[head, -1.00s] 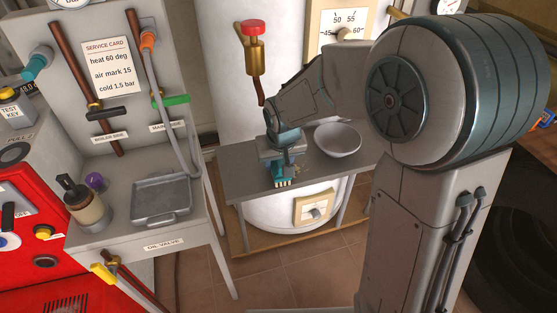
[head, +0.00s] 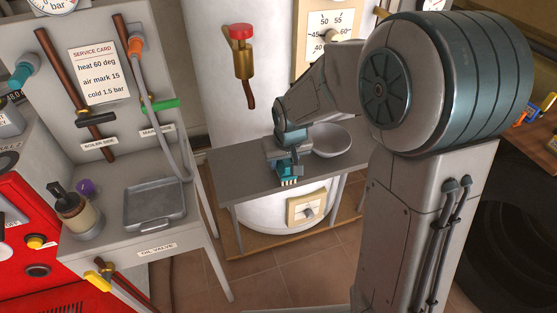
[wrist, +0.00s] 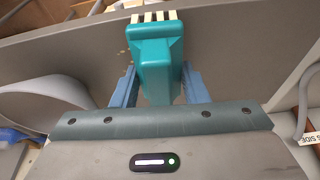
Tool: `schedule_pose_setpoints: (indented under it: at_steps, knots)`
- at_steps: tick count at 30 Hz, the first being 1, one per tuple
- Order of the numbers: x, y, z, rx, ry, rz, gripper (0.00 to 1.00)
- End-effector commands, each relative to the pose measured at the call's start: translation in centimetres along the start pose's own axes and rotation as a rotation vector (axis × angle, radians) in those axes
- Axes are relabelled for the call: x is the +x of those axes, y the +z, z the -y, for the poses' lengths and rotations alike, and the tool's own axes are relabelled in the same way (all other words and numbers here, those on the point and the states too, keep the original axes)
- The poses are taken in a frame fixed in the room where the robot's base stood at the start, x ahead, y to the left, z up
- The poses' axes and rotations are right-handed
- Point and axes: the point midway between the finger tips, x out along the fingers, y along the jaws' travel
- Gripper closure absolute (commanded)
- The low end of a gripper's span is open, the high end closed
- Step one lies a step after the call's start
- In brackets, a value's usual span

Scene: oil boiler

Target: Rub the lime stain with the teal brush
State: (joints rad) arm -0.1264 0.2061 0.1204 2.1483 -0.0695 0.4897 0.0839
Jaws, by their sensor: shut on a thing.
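My gripper (head: 290,166) is shut on the teal brush (wrist: 157,62), one finger on each side of its handle. In the head view the brush (head: 288,174) points down with its pale bristles close to the front edge of the grey table (head: 245,180). I cannot tell if the bristles touch the top. In the wrist view, small tan flecks (wrist: 123,54) show on the grey surface just left of the brush head. They may be part of the lime stain; the rest is hidden or too small to tell.
A pale bowl (head: 333,141) stands on the table right behind my gripper. The white boiler tank (head: 215,70) rises behind the table. A brass valve with a red cap (head: 242,55) hangs above it. The table's left end is clear. A metal tray (head: 155,203) sits on the left bench.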

Motion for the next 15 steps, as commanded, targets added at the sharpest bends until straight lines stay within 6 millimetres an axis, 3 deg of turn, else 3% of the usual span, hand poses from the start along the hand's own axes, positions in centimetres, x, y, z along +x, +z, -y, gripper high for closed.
schedule_pose_setpoints:
  at_steps: [15]
  knots:
    - [0.2,-0.1,-3.2,0.005,0.002,0.002,0.78]
